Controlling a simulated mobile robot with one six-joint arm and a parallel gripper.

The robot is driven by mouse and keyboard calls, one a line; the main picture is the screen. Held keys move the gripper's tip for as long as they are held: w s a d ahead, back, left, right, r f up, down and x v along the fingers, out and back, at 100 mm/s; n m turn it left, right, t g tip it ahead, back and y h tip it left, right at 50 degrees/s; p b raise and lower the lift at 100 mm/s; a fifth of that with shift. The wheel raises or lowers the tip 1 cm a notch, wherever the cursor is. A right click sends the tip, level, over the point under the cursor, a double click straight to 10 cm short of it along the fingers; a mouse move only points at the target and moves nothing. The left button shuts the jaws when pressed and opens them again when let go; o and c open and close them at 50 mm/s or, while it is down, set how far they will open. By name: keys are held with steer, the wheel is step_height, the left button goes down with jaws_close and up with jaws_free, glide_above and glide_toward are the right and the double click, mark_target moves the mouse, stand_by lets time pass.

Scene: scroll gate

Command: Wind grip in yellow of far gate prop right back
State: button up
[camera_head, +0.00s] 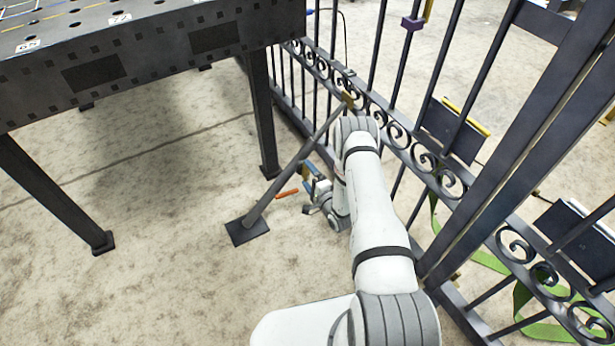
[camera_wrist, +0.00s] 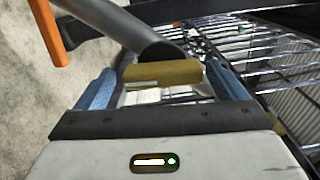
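The gate prop (camera_head: 285,183) is a dark slanted bar. It rises from a square floor plate (camera_head: 248,229) to the gate's rail. In the wrist view the prop (camera_wrist: 140,32) comes down from the upper left to a yellow grip (camera_wrist: 163,72), a short cylinder lying crosswise. A small yellow part, likely this grip (camera_head: 304,172), shows beside the prop in the head view. My gripper (camera_head: 313,182) is low beside the prop. In the wrist view my gripper (camera_wrist: 163,80) has its blue fingers wide apart, one near each end of the grip. Contact is unclear.
An orange bar (camera_head: 287,193) sticks out beside the prop; it also shows in the wrist view (camera_wrist: 48,33). A dark table (camera_head: 150,65) stands at upper left. The scrolled gate (camera_head: 440,177) runs along the right, with green strap (camera_head: 490,262) beyond. Floor left of the prop is clear.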

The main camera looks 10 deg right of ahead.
steer(key=shift+o, duration=0.6)
steer(key=shift+r, duration=0.1)
steer(key=shift+d, duration=0.1)
steer(key=shift+s+d, duration=0.15)
steer(key=shift+s, duration=0.15)
steer(key=p+v, duration=0.2)
steer(key=v, duration=0.5)
steer(key=shift+c, duration=0.5)
